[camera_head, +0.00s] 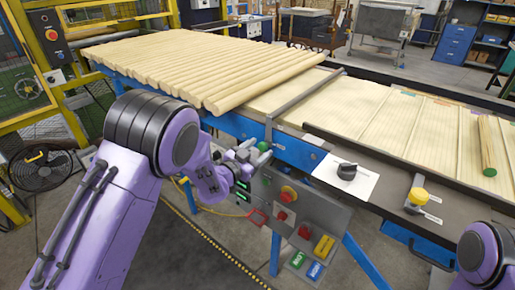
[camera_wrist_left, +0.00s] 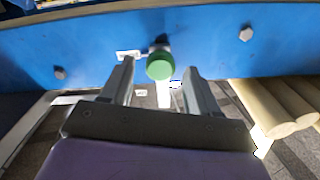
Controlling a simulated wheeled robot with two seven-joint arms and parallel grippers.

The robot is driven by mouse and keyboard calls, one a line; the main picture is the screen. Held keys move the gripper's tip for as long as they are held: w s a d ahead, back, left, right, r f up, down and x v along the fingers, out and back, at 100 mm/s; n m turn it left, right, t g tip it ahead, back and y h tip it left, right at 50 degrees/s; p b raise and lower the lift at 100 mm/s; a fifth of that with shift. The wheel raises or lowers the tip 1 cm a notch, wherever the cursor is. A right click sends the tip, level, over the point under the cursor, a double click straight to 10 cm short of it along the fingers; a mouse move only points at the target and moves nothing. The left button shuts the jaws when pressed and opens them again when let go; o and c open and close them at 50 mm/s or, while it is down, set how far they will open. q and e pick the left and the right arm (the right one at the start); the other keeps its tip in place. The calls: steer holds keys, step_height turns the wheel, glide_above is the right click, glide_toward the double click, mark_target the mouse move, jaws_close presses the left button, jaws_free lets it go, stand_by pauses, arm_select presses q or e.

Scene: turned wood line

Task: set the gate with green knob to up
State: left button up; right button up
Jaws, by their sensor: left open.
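The green knob (camera_head: 263,146) sits on the blue side rail of the wood line, at the near end of a grey gate bar (camera_head: 305,95). The bar crosses the line just beyond the stacked poles; whether it lies on the bed or above it is hard to tell. My left gripper (camera_head: 243,155) is at the rail beside the knob. In the left wrist view the green knob (camera_wrist_left: 160,66) shows between the two spread fingers (camera_wrist_left: 152,90), with gaps on both sides. My right gripper is out of view; only part of my right arm shows at lower right.
Pale poles (camera_head: 200,65) lie packed on the line at left. A control panel (camera_head: 295,210) with red buttons hangs below the rail, close to my left gripper. A black rotary knob (camera_head: 347,171) and a yellow knob (camera_head: 418,196) stand to the right.

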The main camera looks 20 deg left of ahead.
arm_select(q)
jaws_close()
step_height(320, 180, up, 8)
steer(key=p, duration=0.4)
steer(key=shift+f, duration=0.1)
steer(key=shift+w+f, duration=0.1)
steer(key=shift+w, duration=0.05)
jaws_free()
steer(key=shift+s+f, duration=0.1)
steer(key=shift+s, duration=0.1)
steer(key=b+v, duration=0.3)
steer(key=v, duration=0.7)
steer(key=shift+s, duration=0.2)
